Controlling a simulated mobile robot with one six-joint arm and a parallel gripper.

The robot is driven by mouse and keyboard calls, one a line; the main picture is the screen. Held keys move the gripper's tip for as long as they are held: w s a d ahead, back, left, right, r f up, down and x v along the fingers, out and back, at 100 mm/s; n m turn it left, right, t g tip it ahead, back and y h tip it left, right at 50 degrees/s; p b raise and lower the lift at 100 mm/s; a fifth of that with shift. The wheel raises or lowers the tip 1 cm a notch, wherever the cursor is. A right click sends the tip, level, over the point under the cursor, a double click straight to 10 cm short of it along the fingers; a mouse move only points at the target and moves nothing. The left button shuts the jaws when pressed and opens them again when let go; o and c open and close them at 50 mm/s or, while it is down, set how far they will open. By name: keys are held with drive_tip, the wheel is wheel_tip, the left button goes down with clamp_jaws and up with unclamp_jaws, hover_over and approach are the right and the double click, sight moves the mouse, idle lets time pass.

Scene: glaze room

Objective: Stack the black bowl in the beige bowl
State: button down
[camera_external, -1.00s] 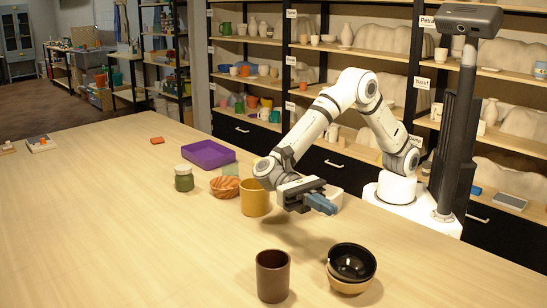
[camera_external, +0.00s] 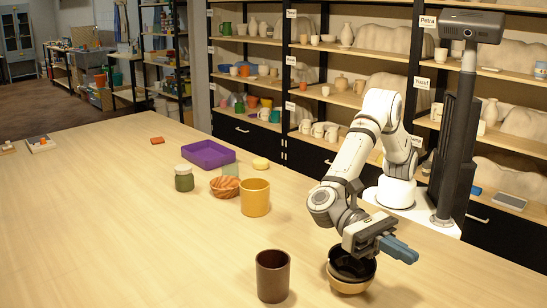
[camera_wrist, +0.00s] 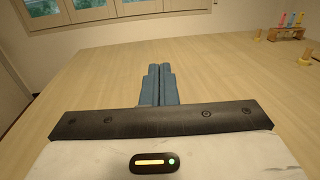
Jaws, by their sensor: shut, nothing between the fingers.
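The black bowl (camera_external: 343,265) sits inside the beige bowl (camera_external: 347,286) near the table's front right, in the external view. It was seen slightly tilted there a second ago; my arm now hides part of it. My gripper (camera_external: 408,254) is shut and empty, above and to the right of the bowls. In the wrist view my blue fingers (camera_wrist: 158,84) are together with nothing between them. Neither bowl shows in the wrist view.
A dark brown cup (camera_external: 272,276) stands just left of the bowls.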

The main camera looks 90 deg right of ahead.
drive_tip(key=n, duration=0.1)
wheel_tip(320, 180, up, 2)
drive_tip(key=n+t+h+p, duration=1.1)
drive_tip(key=n+h+p, duration=0.25)
drive_tip(key=n, duration=2.05)
hover_over(342, 265)
drive_tip(key=s+a, duration=0.2)
drive_tip(key=a, duration=0.1)
drive_tip(key=shift+h, duration=0.35)
drive_tip(key=f+p, duration=0.1)
drive_tip(key=f, duration=0.8)
drive_tip(key=shift+s+a+f+p, duration=0.15)
drive_tip(key=shift+s+p, duration=0.05)
drive_tip(key=shift+p, duration=0.15)
drive_tip(key=w+d, duration=0.1)
drive_tip(key=w+d+p, duration=0.1)
drive_tip(key=d, duration=0.1)
drive_tip(key=shift+w+d+f, duration=0.1)
drive_tip(key=shift+w+d, duration=0.05)
